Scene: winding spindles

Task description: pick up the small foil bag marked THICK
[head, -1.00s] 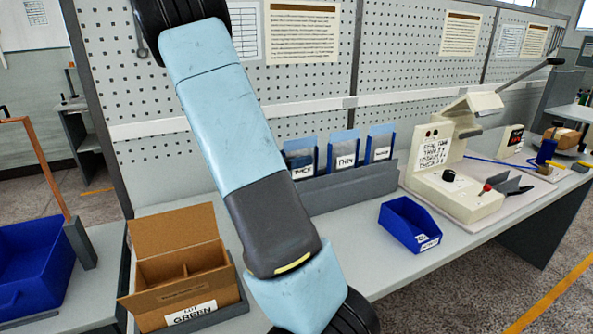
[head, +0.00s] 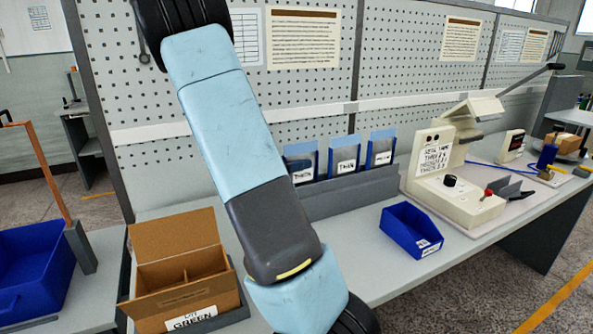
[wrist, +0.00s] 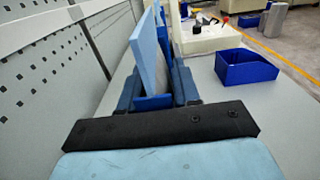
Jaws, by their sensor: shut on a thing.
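Three small bags stand upright in blue-backed slots of a grey rack (head: 345,194) at the back of the bench. The label on the leftmost bag (head: 303,175) looks like THICK, though it is blurred. My arm hides the rack's left end and most of my gripper in the head view. In the wrist view my gripper (wrist: 160,112) reaches the near end of the rack, with a light blue panel (wrist: 148,55) edge-on just beyond. My gripper is shut on a bag; its fingertips are mostly hidden.
An open blue bin (head: 408,230) stands right of the rack, before a cream sealing machine (head: 450,190). A cardboard box (head: 178,255) stands at the left. A perforated wall panel (head: 290,110) rises close behind the rack. Bare bench lies in front of the rack.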

